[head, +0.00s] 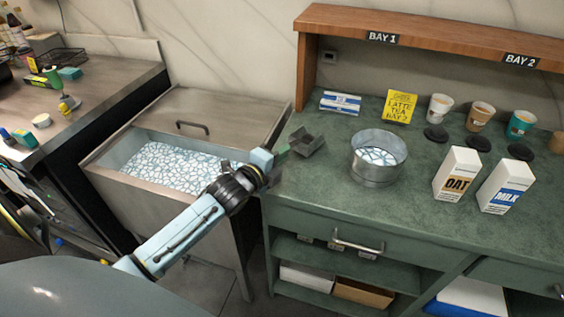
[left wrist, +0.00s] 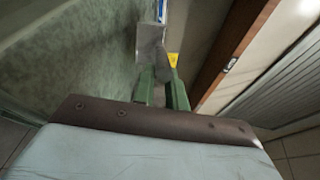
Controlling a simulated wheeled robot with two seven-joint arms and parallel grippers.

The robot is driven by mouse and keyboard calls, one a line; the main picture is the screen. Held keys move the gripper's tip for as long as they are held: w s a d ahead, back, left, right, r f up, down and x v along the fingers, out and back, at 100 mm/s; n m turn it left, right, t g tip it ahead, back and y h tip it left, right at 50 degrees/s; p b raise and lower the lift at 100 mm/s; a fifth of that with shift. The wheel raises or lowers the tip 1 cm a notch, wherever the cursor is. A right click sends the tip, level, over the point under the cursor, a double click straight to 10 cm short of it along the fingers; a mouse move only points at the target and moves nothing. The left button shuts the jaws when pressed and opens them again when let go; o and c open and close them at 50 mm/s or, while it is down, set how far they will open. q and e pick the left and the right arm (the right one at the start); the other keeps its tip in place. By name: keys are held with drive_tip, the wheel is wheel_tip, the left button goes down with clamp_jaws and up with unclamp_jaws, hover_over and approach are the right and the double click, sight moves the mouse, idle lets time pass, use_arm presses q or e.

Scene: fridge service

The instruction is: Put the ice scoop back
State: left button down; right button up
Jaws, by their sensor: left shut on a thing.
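My left gripper (head: 281,154) is shut on the grey metal ice scoop (head: 306,142) and holds it at the left edge of the green counter, left of the round metal pail. In the left wrist view the scoop (left wrist: 151,42) shows beyond the green fingers (left wrist: 163,90); its handle is mostly hidden by them. The ice bin (head: 122,203) stands open to the left, with ice (head: 172,168) inside and its lid (head: 228,112) slid back. The metal pail (head: 379,173) on the counter has some ice in it. My right gripper is not in view.
An oat carton (head: 456,176) and a milk carton (head: 505,187) stand right of the pail. Cups, dark lids and a yellow note (head: 400,106) are behind them. A blue-white box (head: 341,102) lies behind the scoop. The wooden shelf (head: 430,42) overhangs the back.

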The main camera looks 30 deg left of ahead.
use_arm(q)
wheel_tip(320, 180, down, 2)
drive_tip(key=shift+f, duration=0.1)
drive_tip(key=c, duration=1.9)
unclamp_jaws()
drive_tip(key=shift+f, duration=0.1)
drive_tip(key=o, duration=0.5)
drive_tip(key=shift+c, duration=0.2)
